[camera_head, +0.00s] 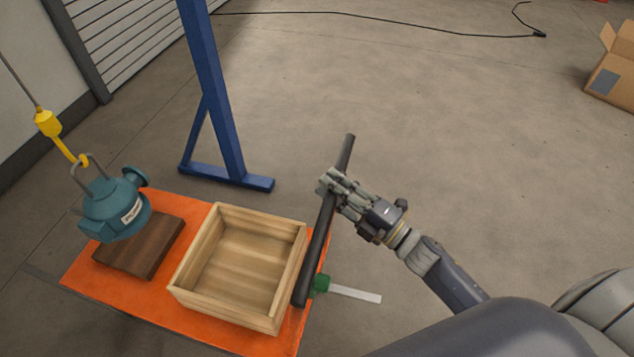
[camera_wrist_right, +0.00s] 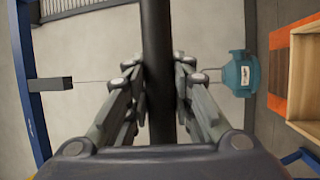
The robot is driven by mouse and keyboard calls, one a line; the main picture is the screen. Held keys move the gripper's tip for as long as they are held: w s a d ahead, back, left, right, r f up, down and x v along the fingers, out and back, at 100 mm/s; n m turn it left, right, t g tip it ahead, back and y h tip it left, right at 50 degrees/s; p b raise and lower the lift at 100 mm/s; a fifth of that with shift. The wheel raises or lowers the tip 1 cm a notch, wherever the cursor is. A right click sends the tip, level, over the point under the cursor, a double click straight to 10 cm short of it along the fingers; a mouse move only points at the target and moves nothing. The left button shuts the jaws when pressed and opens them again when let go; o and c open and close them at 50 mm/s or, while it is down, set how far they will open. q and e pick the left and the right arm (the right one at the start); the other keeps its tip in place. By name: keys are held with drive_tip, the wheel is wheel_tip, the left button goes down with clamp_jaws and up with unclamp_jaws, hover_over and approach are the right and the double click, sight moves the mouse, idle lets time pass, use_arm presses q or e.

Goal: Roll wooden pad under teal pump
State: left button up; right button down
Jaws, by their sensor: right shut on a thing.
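The teal pump (camera_head: 118,207) hangs from a yellow hook at the left of the head view, and it also shows in the right wrist view (camera_wrist_right: 241,74). The dark brown wooden pad (camera_head: 140,252) lies flat on an orange cart deck (camera_head: 92,272). In the head view the pump overlaps the pad's far left part; I cannot tell whether it is directly above it. My right gripper (camera_head: 332,184) is shut around a dark handle bar (camera_head: 321,239) at the cart's right end; the bar also runs between its fingers in the wrist view (camera_wrist_right: 158,45). My left gripper is out of view.
An open wooden crate (camera_head: 222,309) stands on the deck between pad and bar. A blue frame post (camera_head: 212,95) stands behind the cart. A green part with a pale strip (camera_head: 355,294) sticks out at right. A cardboard box (camera_head: 612,85) is far right. The middle floor is clear.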

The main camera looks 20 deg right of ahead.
drive_tip(key=shift+s+d, duration=0.65)
drive_tip(key=shift+d, duration=0.25)
drive_tip(key=shift+a, duration=0.1)
drive_tip(key=c, duration=1.4)
unclamp_jaws()
drive_tip(key=shift+w, duration=0.1)
drive_tip(key=shift+o, duration=0.2)
drive_tip(key=v, duration=1.2)
